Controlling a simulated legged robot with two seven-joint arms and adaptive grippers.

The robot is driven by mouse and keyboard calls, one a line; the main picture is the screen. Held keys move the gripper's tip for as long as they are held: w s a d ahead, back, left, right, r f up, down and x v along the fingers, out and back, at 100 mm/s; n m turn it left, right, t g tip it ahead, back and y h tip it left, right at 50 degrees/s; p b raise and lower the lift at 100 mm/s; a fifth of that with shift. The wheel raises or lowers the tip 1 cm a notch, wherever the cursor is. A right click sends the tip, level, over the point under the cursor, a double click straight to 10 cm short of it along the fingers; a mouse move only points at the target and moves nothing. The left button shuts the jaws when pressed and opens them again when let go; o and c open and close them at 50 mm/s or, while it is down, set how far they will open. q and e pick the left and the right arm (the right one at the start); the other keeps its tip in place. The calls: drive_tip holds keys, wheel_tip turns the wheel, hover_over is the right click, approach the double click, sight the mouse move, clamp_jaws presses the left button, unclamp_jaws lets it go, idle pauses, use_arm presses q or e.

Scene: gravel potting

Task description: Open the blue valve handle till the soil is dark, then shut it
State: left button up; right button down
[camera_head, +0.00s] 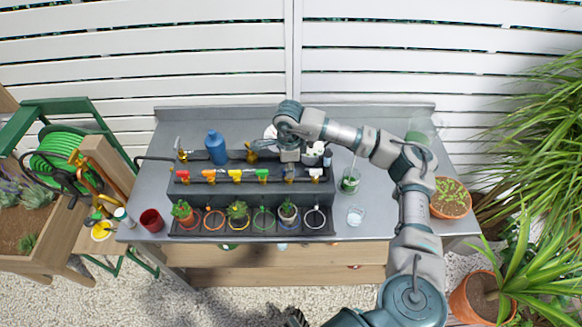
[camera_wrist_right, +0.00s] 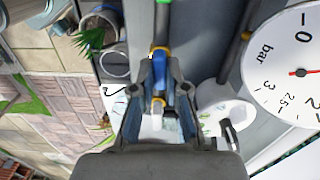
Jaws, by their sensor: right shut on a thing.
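My right gripper (camera_head: 289,155) reaches over the valve row on the bench. In the right wrist view its fingers (camera_wrist_right: 158,95) are shut on the blue valve handle (camera_wrist_right: 160,58). In the head view the gripper mostly hides this handle. A potted plant (camera_head: 288,212) stands in the tray at the blue ring, in front of that valve. Its soil is too small to judge as dark or light. My left gripper does not show clearly in either view.
Red, orange, yellow and green handles (camera_head: 262,174) line the pipe to the left. A blue bottle (camera_head: 216,147) stands behind it. A pressure gauge (camera_wrist_right: 298,72) shows close by in the wrist view. A glass (camera_head: 349,181) and a red cup (camera_head: 151,220) flank the tray.

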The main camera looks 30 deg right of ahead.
drive_tip(key=shift+w+r+m, duration=0.15)
drive_tip(key=shift+r+m, duration=0.15)
drive_tip(key=shift+m, duration=0.1)
idle(0.3)
drive_tip(key=c, duration=1.3)
unclamp_jaws()
drive_tip(key=shift+o, duration=0.6)
drive_tip(key=shift+a+f, duration=0.15)
wheel_tip(320, 180, up, 12)
drive_tip(key=shift+w+f, duration=0.1)
